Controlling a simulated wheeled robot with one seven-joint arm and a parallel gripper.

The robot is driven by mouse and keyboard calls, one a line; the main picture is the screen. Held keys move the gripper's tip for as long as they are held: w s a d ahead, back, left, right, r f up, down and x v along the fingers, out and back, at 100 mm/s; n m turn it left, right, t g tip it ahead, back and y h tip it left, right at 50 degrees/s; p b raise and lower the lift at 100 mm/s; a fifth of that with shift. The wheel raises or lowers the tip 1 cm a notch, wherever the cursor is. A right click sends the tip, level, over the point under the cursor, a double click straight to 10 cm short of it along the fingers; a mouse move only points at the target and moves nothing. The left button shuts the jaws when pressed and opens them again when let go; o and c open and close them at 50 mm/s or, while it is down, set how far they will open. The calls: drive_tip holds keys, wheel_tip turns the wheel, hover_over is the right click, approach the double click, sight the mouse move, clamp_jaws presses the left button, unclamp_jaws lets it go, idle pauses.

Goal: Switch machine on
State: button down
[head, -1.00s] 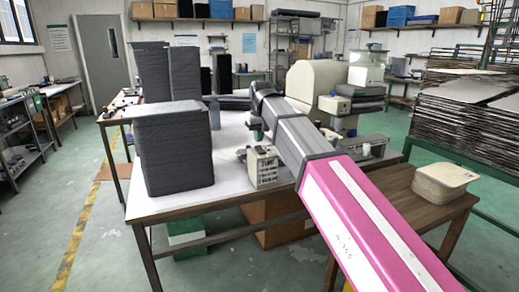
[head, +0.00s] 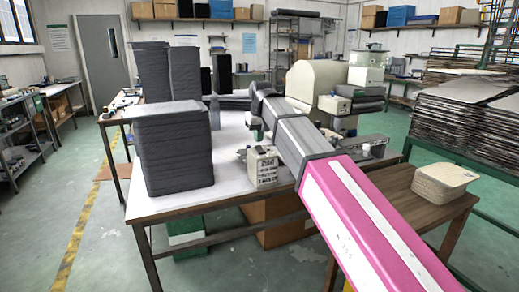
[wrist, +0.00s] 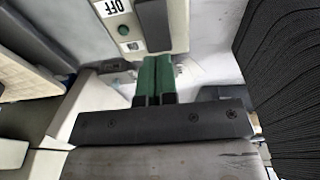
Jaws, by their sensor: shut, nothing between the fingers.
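In the wrist view a cream machine panel (wrist: 172,12) fills the upper middle. It carries an "OFF" label (wrist: 110,7) and a round green button (wrist: 123,31), with a dark part beside them. My gripper (wrist: 156,62) has green fingers pressed together with nothing between them. The fingertips lie just below and right of the button in the picture; contact with the panel cannot be told. In the head view my gripper (head: 256,134) is mostly hidden by my arm, above the white table. A small cream control box (head: 263,166) stands just below it. A larger cream machine (head: 315,80) stands behind.
Tall black stacks (head: 175,150) stand on the table (head: 228,150) left of my gripper; one shows close on the right in the wrist view (wrist: 285,80). A wooden side table (head: 400,184) with a pale stack (head: 443,182) is at right.

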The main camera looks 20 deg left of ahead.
sight(258, 146)
drive_tip(key=shift+f, duration=1.1)
idle(0.8)
drive_tip(key=shift+r, duration=3.5)
